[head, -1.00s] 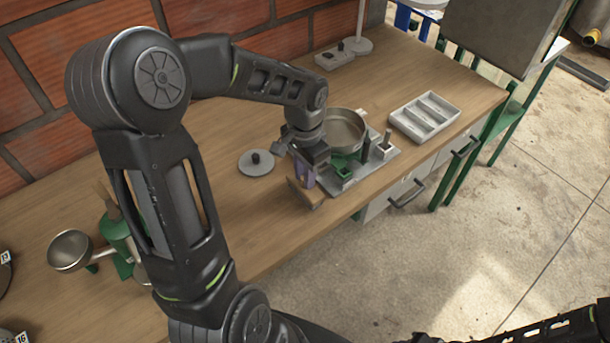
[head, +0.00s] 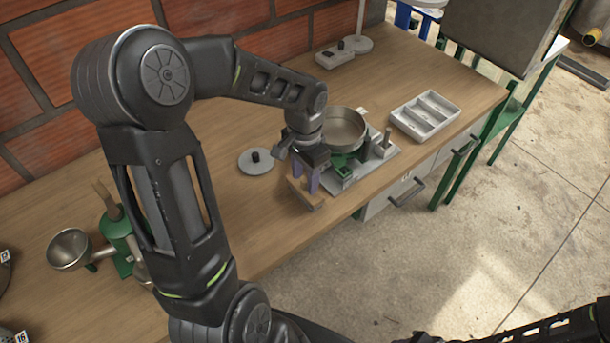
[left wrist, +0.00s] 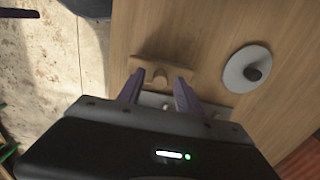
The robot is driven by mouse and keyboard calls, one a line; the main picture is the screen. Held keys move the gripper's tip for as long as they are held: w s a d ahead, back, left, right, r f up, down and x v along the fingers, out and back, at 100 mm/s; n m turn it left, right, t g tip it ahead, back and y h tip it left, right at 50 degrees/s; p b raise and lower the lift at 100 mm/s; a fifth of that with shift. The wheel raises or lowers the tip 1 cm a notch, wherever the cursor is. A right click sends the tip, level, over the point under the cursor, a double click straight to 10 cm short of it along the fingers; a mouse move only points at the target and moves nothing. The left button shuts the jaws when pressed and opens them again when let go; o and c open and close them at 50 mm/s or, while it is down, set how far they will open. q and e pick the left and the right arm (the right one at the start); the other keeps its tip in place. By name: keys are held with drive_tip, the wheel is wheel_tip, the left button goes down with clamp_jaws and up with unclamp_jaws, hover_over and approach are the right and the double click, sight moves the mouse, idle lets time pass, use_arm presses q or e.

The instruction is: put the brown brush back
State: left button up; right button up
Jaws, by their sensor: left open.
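The brown brush (head: 304,196), a wooden block, lies on the bench near its front edge, left of a grey base plate (head: 352,187). In the left wrist view the brush (left wrist: 150,64) shows a rounded knob on the side toward my fingers. My left gripper (head: 305,177) is open, its two purple fingers spread close to the brush. In the left wrist view the left gripper (left wrist: 158,92) has nothing clamped between its fingertips; whether they touch the brush I cannot tell. My right gripper is out of view.
A round metal pan (head: 344,128) stands on a green support behind the plate. A grey disc with a dark knob (head: 256,161) lies left of the gripper. A divided tray (head: 425,116) is to the right. A green device (head: 122,240) stands at left. The bench between is clear.

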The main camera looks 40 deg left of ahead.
sight(305, 179)
use_arm(q)
wheel_tip(305, 179, up, 12)
drive_tip(key=shift+r, duration=0.2)
idle(0.4)
idle(0.5)
